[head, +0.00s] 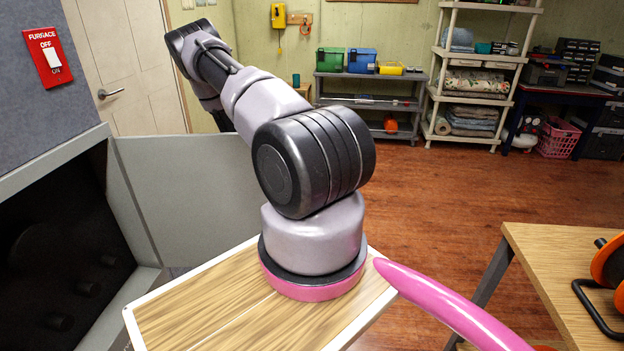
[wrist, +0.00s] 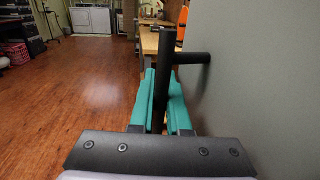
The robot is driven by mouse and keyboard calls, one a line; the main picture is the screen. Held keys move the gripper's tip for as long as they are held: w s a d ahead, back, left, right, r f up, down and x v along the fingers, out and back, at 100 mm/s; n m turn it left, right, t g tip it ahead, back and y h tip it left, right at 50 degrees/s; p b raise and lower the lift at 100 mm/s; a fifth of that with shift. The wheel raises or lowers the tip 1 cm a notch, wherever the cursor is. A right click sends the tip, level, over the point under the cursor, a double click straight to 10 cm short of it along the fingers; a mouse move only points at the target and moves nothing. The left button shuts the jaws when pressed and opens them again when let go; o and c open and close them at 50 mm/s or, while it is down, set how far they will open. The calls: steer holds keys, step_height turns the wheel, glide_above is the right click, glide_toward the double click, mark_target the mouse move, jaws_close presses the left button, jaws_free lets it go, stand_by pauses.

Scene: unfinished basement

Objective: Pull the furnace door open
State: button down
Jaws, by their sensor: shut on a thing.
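The grey furnace door (head: 195,190) stands swung open in the head view, with the dark furnace interior (head: 50,230) exposed at the left. In the wrist view the door (wrist: 260,80) fills the right side as a flat grey panel. A black bar handle (wrist: 166,62) stands off it on a short post. My gripper (wrist: 161,98) has teal fingers on either side of the handle bar and is shut on it. In the head view my arm reaches beyond the door; the gripper and handle are hidden there.
A red furnace switch plate (head: 48,57) is on the grey wall at the left. A white room door (head: 125,60) stands behind. A wooden table (head: 565,265) with an orange reel (head: 608,270) is at the right. Shelves (head: 480,75) line the back; the wooden floor (head: 450,190) between is clear.

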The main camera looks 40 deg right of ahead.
steer(key=shift+w+d, duration=0.5)
steer(key=shift+w, duration=0.2)
steer(key=c, duration=1.2)
jaws_free()
steer(key=shift+o, duration=0.2)
steer(key=v, duration=1)
steer(key=shift+w+a, duration=0.25)
steer(key=shift+a, duration=0.1)
